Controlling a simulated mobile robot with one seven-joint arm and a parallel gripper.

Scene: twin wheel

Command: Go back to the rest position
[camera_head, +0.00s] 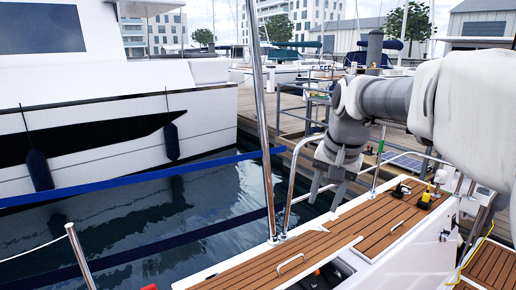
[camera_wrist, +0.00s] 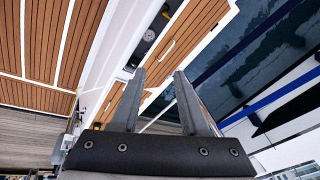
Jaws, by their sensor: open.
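My gripper (camera_head: 326,188) hangs from the end of my arm right of centre in the head view, pointing down near the boat's teak deck (camera_head: 383,227) and steel rail. In the wrist view, the two grey fingers of my gripper (camera_wrist: 159,75) stand apart with nothing between them. My arm, partly in a pale cover, reaches in from the right edge of the head view. Teak panels, a white edge and water show beyond the fingers in the wrist view.
A steel rail (camera_head: 294,172) and a tall steel post (camera_head: 262,120) stand left of my gripper. A yellow-and-black fitting (camera_head: 427,198) sits on the deck at right. A blue line (camera_head: 130,182) crosses the water towards a white boat (camera_head: 110,120). A wooden dock lies behind.

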